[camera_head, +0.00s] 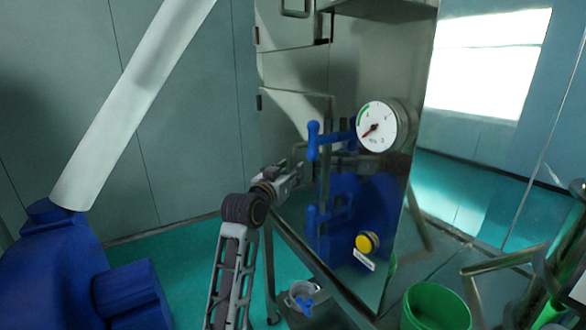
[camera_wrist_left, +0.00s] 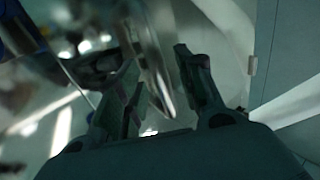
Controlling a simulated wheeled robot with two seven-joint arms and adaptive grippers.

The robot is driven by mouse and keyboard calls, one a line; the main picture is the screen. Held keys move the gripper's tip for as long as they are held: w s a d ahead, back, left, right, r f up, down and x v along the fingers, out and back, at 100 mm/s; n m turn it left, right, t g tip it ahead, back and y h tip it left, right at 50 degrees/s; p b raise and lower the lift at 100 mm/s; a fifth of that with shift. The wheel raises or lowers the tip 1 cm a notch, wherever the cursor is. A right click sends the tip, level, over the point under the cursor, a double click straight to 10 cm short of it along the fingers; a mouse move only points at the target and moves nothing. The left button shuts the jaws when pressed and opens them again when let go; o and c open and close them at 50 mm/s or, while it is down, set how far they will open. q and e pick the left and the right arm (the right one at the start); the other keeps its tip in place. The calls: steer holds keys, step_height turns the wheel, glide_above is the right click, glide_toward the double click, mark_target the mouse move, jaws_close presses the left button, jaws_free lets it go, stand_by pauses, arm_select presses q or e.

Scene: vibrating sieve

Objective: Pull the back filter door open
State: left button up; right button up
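The metal filter cabinet (camera_head: 345,70) stands in the middle of the head view. A pale panel with a hinge at its left edge, apparently the back filter door (camera_head: 290,112), is on its left side. My left gripper (camera_head: 304,172) is beside this panel's lower part, left of the blue handle (camera_head: 313,141). In the left wrist view the fingers of my left gripper (camera_wrist_left: 165,90) are apart, with a shiny metal edge (camera_wrist_left: 157,65) between them. A gap shows beside the right finger. I cannot tell whether the left finger touches the metal. My right gripper is out of view.
A pressure gauge (camera_head: 378,126) and a yellow knob (camera_head: 367,243) are on the cabinet's shiny front. A green bucket (camera_head: 437,308) stands at lower right. A blue machine with a white pipe (camera_head: 125,105) fills the left. Some floor between is clear.

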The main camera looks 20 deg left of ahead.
arm_select(q)
steer(key=shift+w+d, duration=0.1)
steer(key=shift+w, duration=1)
jaws_close()
